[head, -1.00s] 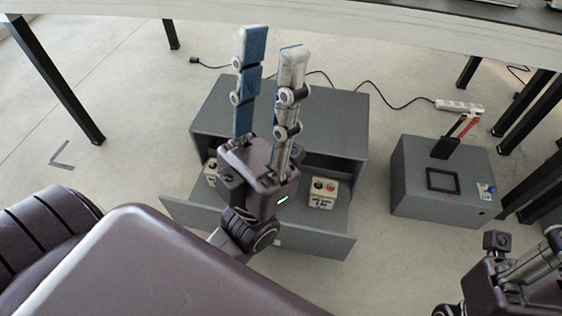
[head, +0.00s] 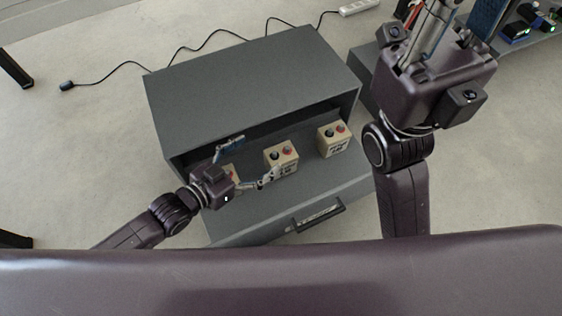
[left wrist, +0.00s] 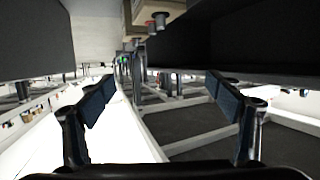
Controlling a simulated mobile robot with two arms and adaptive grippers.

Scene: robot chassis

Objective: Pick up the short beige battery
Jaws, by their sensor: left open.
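Several beige blocks with a dark and a red terminal on top sit in the open drawer (head: 250,213). One battery (head: 333,139) is at the right and another (head: 282,157) is in the middle. A third (head: 231,172) is mostly hidden behind my left gripper (head: 257,160). I cannot tell for sure which is the short one. My left gripper is open and empty, its fingers spread around the space just left of the middle battery. In the left wrist view a battery (left wrist: 150,12) shows at the top edge, beyond the open fingers. My right gripper (head: 460,22) is raised at upper right, fingers apart, tips cut off.
The grey cabinet (head: 250,85) overhangs the back of the drawer. The drawer's front has a dark handle (head: 318,214). A cable and a white power strip (head: 360,7) lie on the floor behind. Open floor is at the left.

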